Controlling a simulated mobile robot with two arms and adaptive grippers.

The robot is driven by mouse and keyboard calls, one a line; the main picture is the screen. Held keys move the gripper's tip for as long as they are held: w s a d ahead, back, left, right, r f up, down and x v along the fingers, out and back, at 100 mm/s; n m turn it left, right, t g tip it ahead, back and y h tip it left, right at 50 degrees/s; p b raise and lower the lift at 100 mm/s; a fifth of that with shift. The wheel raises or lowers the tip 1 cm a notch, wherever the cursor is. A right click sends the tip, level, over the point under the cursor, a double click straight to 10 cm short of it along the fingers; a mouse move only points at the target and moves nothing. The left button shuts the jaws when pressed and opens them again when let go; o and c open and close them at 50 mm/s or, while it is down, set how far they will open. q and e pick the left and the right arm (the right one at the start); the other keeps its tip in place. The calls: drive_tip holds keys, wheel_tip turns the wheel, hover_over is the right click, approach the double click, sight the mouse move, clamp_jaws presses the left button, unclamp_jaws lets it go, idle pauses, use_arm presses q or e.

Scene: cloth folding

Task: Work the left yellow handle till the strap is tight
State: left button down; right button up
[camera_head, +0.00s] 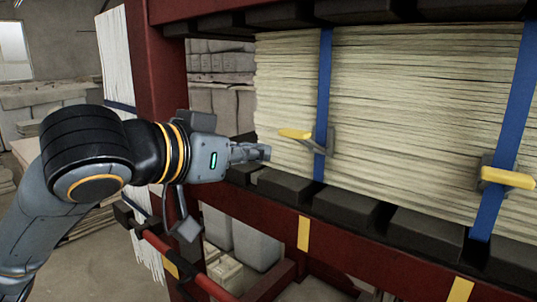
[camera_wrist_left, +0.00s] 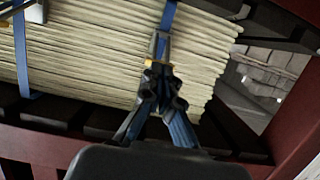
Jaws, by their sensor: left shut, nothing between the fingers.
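The left yellow handle (camera_head: 295,134) juts to the left from a grey buckle (camera_head: 322,142) on the left blue strap (camera_head: 324,80). The strap runs upright over the front of a stack of pale folded cloth (camera_head: 420,110); I cannot tell how tight it is. My left gripper (camera_head: 265,153) is shut and empty, just left of and below the handle, apparently apart from it. In the left wrist view the shut fingers (camera_wrist_left: 160,72) point at the strap (camera_wrist_left: 168,18) and cover most of the handle and buckle. My right gripper is not in view.
A second blue strap (camera_head: 512,110) with its own yellow handle (camera_head: 508,178) is at the right. Dark blocks (camera_head: 345,202) and a red frame (camera_head: 235,216) run below the stack. A red post (camera_head: 158,70) stands behind my left arm.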

use_arm(q)
drive_tip(key=v, duration=0.5)
drive_tip(key=shift+a+f+b, duration=0.2)
drive_tip(key=shift+a+b, duration=0.15)
drive_tip(key=shift+b, duration=0.05)
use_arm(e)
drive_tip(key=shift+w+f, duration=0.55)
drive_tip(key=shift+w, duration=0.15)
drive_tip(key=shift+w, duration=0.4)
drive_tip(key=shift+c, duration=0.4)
